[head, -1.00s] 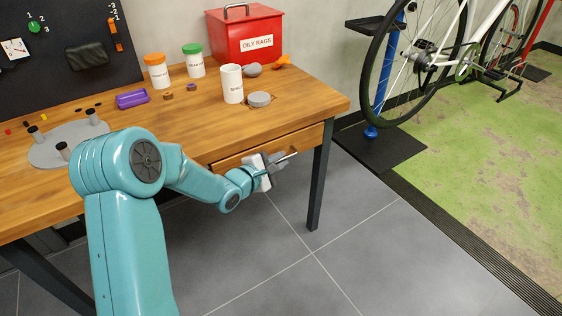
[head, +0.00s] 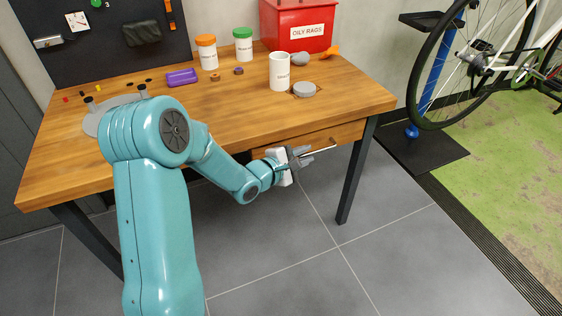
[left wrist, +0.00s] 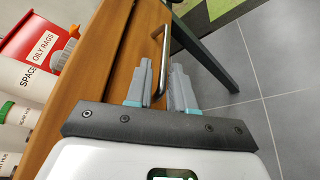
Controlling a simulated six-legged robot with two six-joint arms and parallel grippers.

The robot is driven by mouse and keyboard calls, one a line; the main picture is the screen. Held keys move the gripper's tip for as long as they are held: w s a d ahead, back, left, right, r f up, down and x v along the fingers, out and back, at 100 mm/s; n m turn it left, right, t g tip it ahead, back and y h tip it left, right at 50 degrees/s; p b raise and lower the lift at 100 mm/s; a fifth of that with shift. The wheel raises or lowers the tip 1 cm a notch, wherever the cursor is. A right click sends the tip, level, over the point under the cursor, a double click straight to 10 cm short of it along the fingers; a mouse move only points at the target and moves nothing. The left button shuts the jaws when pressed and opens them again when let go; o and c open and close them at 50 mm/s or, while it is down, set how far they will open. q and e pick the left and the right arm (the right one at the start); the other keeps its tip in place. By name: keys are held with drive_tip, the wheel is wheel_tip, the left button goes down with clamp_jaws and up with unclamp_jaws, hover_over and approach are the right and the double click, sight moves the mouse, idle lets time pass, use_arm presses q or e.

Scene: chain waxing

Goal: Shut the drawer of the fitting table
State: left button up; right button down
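The fitting table (head: 130,168) has a brown wooden top and dark legs. Its drawer (head: 345,133) is under the front edge at the right; its wooden front also shows in the left wrist view (left wrist: 137,45). How far the drawer stands out is hard to tell. A metal bar handle (head: 322,149) is on its front. My left gripper (head: 305,158) is at this handle. In the left wrist view the handle (left wrist: 159,75) runs between the two grey fingers of the left gripper (left wrist: 161,66), which are apart. My right gripper is not in view.
A bicycle stand (head: 433,75) is at the right. The grey floor before the table is clear.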

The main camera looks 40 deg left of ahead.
use_arm(q)
drive_tip(key=p+v, duration=0.2)
drive_tip(key=v, duration=0.9)
drive_tip(key=shift+s+d+r+p, duration=0.15)
drive_tip(key=shift+s+d+p, duration=0.05)
drive_tip(key=shift+s+p, duration=0.15)
drive_tip(key=w+d+f+m+g+h, duration=0.25)
drive_tip(key=d+f, duration=0.35)
drive_tip(key=d, duration=0.5)
drive_tip(key=w+d+f+m+g+h, duration=0.1)
drive_tip(key=d+f+m+g+h, duration=0.15)
drive_tip(key=d+f, duration=0.55)
drive_tip(key=s+d+f+m+g, duration=0.5)
drive_tip(key=s+d+f, duration=0.2)
drive_tip(key=d, duration=0.1)
drive_tip(key=s+f+m+g+y, duration=0.2)
drive_tip(key=s+f+m+g, duration=0.3)
drive_tip(key=s+m, duration=0.55)
wheel_tip(320, 180, up, 27)
drive_tip(key=m+p, duration=0.1)
drive_tip(key=p, duration=2.5)
drive_tip(key=shift+w+f, duration=0.2)
drive_tip(key=shift+f, duration=0.05)
